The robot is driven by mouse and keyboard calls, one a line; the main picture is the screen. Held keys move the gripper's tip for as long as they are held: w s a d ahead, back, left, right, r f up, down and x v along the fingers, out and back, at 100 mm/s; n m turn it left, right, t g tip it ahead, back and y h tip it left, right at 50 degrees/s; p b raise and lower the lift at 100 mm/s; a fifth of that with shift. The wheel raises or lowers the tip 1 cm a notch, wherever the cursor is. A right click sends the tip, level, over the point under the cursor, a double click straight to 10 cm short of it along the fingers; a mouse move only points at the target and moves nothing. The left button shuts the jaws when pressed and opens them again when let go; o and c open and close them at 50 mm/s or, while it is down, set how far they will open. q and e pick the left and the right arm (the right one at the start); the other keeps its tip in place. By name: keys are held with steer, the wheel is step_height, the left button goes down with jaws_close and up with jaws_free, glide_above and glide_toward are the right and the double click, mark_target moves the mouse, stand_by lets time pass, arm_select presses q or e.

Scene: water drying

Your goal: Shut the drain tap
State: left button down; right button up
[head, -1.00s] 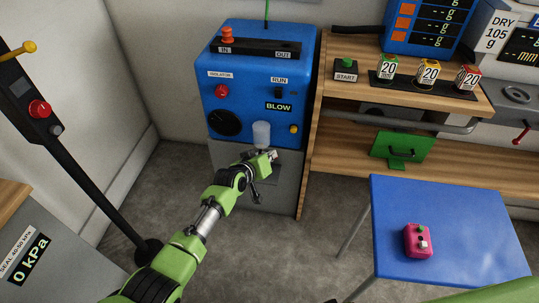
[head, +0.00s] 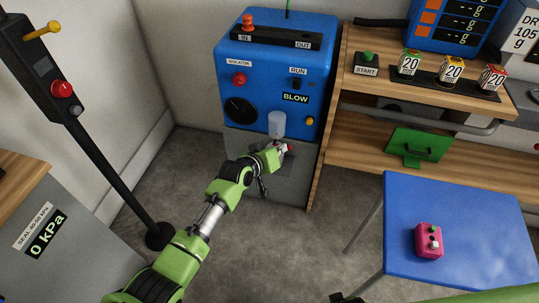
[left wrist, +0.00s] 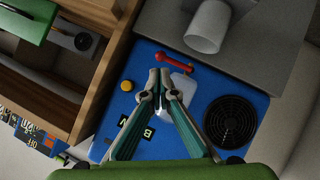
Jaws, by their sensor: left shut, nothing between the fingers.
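The drain tap is a small red lever (left wrist: 174,61) under the pale clear bowl (left wrist: 181,84) on the front of the blue dryer. In the left wrist view it lies slantwise just beyond my fingertips.
A yellow button (head: 309,121) and a black round grille (head: 240,110) flank the bowl. A grey cup (left wrist: 207,27) stands by the grey pedestal. The wooden shelf (head: 350,150) is close on the right. A blue table (head: 460,205) carries a pink box (head: 429,240).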

arm_select(q)
steer(key=v, duration=0.8)
steer(key=shift+s+r, duration=0.15)
steer(key=shift+s, duration=0.05)
steer(key=shift+a, duration=0.15)
